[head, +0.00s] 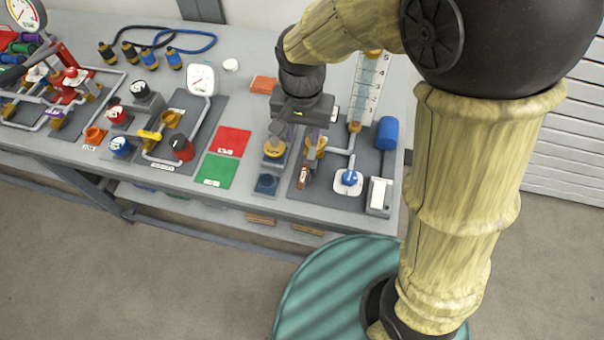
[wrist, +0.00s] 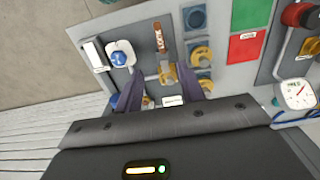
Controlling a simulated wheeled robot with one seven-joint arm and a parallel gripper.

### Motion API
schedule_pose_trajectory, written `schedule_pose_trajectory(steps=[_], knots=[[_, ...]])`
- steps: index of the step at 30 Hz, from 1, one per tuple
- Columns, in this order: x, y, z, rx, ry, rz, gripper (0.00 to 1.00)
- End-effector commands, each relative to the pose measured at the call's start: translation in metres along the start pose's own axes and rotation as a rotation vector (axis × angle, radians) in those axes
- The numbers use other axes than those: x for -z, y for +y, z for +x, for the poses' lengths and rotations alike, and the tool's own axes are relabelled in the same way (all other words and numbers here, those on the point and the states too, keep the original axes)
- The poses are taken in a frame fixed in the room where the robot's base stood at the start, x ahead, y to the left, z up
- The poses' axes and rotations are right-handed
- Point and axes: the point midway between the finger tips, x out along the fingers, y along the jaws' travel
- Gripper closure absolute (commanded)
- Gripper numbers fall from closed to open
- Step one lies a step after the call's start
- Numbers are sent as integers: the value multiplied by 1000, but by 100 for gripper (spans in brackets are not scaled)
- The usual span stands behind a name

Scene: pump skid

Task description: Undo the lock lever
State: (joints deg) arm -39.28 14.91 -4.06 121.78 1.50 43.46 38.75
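The lock lever is a small brown-red bar with white lettering; it shows in the wrist view (wrist: 158,38) and in the head view (head: 303,178), in front of a brass fitting (wrist: 168,76) on the dark grey plate. My gripper (head: 296,139) hangs over the back of this plate, pointing down. In the wrist view my gripper (wrist: 160,76) has its two purple fingers well apart and empty. The brass fitting appears between them, and the lever lies beyond their tips. I see no contact with the lever. The fitting's lower part is partly hidden.
A blue knob on a white plate (head: 348,181) and a white-topped switch box (head: 379,196) stand right of the lever. A clear scaled tube (head: 367,85) rises behind. Yellow ring and blue block (head: 267,184) stand left. Red (head: 231,141) and green (head: 216,170) mats lie flat further left.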

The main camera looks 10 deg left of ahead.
Motion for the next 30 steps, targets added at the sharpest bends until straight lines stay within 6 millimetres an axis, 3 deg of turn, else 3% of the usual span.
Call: schedule_pose_trajectory(steps=[11, 30], knots=[[0, 1, 8, -1, -1, 0, 61], [0, 2, 111, -3, -3, 1, 61]])
